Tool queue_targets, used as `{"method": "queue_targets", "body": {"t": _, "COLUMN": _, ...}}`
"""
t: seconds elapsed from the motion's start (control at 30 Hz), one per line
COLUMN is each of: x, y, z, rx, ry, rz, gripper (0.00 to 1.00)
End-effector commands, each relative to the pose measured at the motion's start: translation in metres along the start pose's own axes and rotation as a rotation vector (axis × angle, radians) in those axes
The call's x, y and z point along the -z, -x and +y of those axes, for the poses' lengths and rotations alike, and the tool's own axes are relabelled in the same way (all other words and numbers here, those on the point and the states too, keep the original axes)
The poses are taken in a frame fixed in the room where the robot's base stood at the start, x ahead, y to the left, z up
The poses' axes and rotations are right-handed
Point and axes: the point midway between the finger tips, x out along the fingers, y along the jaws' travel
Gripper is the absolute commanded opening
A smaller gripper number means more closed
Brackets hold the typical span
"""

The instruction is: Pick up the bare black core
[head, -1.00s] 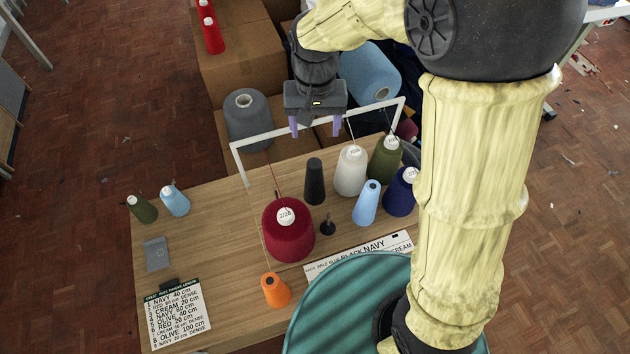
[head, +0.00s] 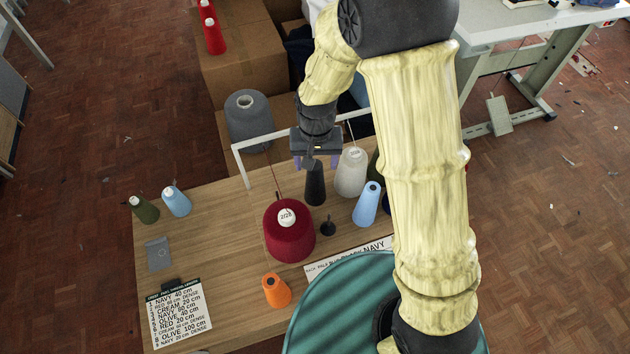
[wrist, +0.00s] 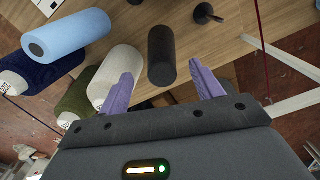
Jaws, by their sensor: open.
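The bare black core (head: 315,186) stands upright on the wooden table, behind and right of the dark red cone (head: 289,232). My gripper (head: 316,165) is at the core's top in the head view and partly covers it. In the wrist view the black core (wrist: 161,56) lies ahead of the two purple fingers, about midway between them. My gripper (wrist: 164,92) is open and empty there. I cannot tell whether the fingers touch the core.
The cream cone (head: 351,173) stands close to the core's right, with the light blue cone (head: 367,204) in front of it. A small black spindle (head: 327,227) stands in front of the core. A white frame (head: 239,162) rises at the table's back. The orange cone (head: 276,290) is nearer the front.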

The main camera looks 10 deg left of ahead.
Motion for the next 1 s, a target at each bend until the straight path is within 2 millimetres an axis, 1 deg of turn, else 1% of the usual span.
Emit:
{"method": "queue_targets", "body": {"t": 0.27, "x": 0.0, "y": 0.0, "z": 0.0, "rx": 0.0, "ry": 0.002, "rz": 0.0, "gripper": 0.66}}
{"method": "queue_targets", "body": {"t": 0.37, "x": 0.0, "y": -0.004, "z": -0.001, "rx": -0.001, "ry": 0.002, "rz": -0.002, "gripper": 0.66}}
{"method": "queue_targets", "body": {"t": 0.47, "x": 0.002, "y": -0.012, "z": -0.001, "rx": -0.001, "ry": 0.002, "rz": -0.003, "gripper": 0.66}}
{"method": "queue_targets", "body": {"t": 0.73, "x": 0.006, "y": -0.046, "z": -0.002, "rx": -0.001, "ry": 0.002, "rz": -0.003, "gripper": 0.66}}
{"method": "queue_targets", "body": {"t": 0.83, "x": 0.006, "y": -0.051, "z": -0.002, "rx": 0.0, "ry": 0.002, "rz": -0.001, "gripper": 0.66}}
{"method": "queue_targets", "body": {"t": 1.0, "x": 0.006, "y": -0.052, "z": -0.002, "rx": 0.001, "ry": 0.002, "rz": 0.0, "gripper": 0.66}}
